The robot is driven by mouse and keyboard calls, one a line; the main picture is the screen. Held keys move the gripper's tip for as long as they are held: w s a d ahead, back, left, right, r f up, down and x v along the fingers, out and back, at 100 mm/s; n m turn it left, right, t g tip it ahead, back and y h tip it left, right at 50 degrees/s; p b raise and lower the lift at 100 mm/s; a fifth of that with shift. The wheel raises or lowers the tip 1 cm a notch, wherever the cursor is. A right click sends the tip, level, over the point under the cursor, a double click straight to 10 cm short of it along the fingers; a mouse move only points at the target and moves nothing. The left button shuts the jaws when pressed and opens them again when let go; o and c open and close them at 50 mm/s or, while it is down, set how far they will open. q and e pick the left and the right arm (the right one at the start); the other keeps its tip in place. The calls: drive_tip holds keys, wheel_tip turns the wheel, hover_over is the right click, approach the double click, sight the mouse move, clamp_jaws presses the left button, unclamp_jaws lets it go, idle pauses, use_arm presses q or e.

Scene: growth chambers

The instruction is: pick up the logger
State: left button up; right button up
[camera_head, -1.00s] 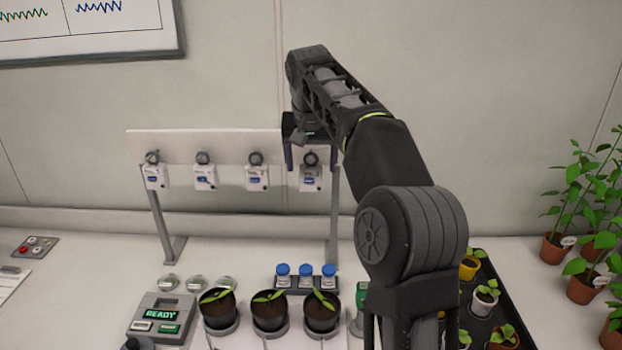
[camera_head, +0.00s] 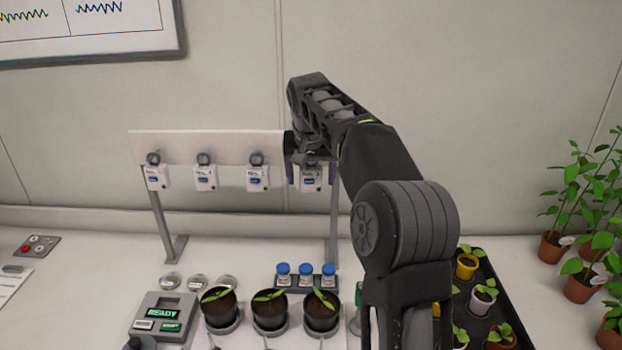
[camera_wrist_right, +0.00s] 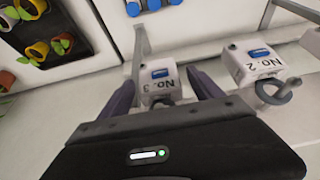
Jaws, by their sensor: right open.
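Several small white loggers with blue displays hang in a row on a white rail (camera_head: 215,147). The rightmost logger (camera_head: 310,180), labelled No. 3 in the right wrist view (camera_wrist_right: 160,83), sits between the fingers of my right gripper (camera_head: 311,176). My right gripper is open, with one finger on each side of that logger. Its hanging ring is mostly hidden by the gripper. The neighbouring logger No. 2 (camera_wrist_right: 255,65) hangs beside it, outside the fingers; it is also in the head view (camera_head: 257,179). My left gripper is not in view.
Below the rail stand blue-capped vials (camera_head: 306,270), potted seedlings (camera_head: 269,312) and a device reading READY (camera_head: 163,313). A black plant tray (camera_head: 490,270) is at right. The rail's right post (camera_head: 334,225) is close to my right gripper.

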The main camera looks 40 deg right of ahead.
drive_tip(key=shift+c, duration=0.5)
drive_tip(key=c, duration=1.4)
drive_tip(key=shift+r, duration=0.3)
